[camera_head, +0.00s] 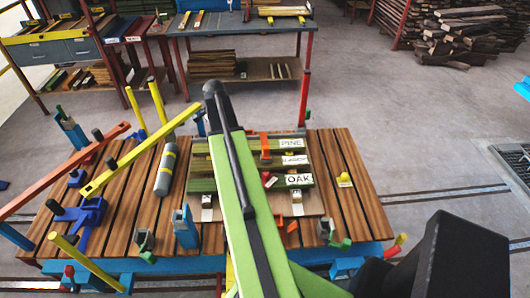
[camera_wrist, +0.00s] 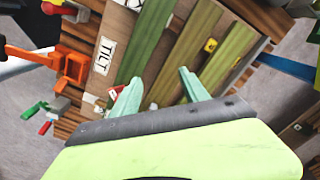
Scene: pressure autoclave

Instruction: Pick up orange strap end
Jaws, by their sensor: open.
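In the head view an orange strap-like piece (camera_head: 265,147) lies across the green boards (camera_head: 205,186), near the PINE label. A smaller orange piece (camera_head: 292,227) sits at the front edge of the workbench. I cannot tell which is the strap end. In the wrist view an orange clamp-like part (camera_wrist: 67,66) with a long arm is at the left, apart from my gripper. My gripper (camera_wrist: 157,90) is open, its two pale green fingers over the green boards, with nothing seen between them. A small red piece (camera_wrist: 115,92) shows by the left finger. My arm hides part of the bench in the head view.
The slatted workbench (camera_head: 364,208) carries a grey cylinder (camera_head: 166,170), blue clamps (camera_head: 84,213) and a small yellow piece (camera_head: 344,180). Long yellow (camera_head: 140,149) and orange (camera_head: 66,181) bars rise at its left. Another table (camera_head: 225,27) stands behind.

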